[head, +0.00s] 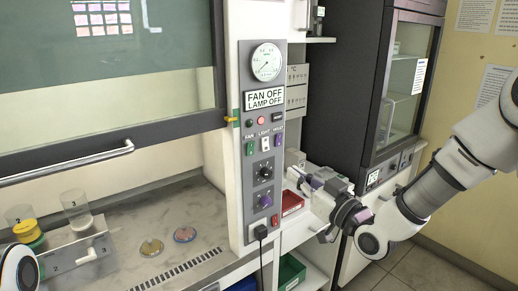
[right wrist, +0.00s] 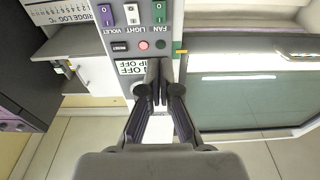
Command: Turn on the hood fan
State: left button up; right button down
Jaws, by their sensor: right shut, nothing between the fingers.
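The grey control panel (head: 272,190) is on the front post of the hood. Its display (head: 264,100) reads FAN OFF, LAMP OFF. The green FAN switch (head: 250,148) is left of the white LIGHT switch (head: 265,143) and the purple VIOLET switch (head: 278,139). The green switch also shows, upside down, in the right wrist view (right wrist: 159,12). My right gripper (head: 298,174) is right of the panel, shut and empty, apart from the switches. In the right wrist view its dark fingers (right wrist: 158,64) overlap the display. My left gripper is not in view.
A round gauge (head: 266,62) is above the display, and knobs are below the switches. The glass sash (head: 110,60) is raised over the hood bench, where beakers (head: 76,210) stand. A dark cabinet (head: 345,90) and a red box (head: 291,203) are at the right.

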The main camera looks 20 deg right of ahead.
aim_at(252, 144)
jog(key=p+x, duration=0.6)
jog(key=x, duration=0.8)
jog(key=shift+w+a+f, duration=0.1)
jog(key=shift+w+f, duration=0.05)
jog(key=shift+w, duration=0.15)
jog(key=shift+f, duration=0.1)
jog(key=shift+w+b, duration=0.2)
jog(key=shift+b, duration=0.1)
jog(key=shift+r, duration=0.25)
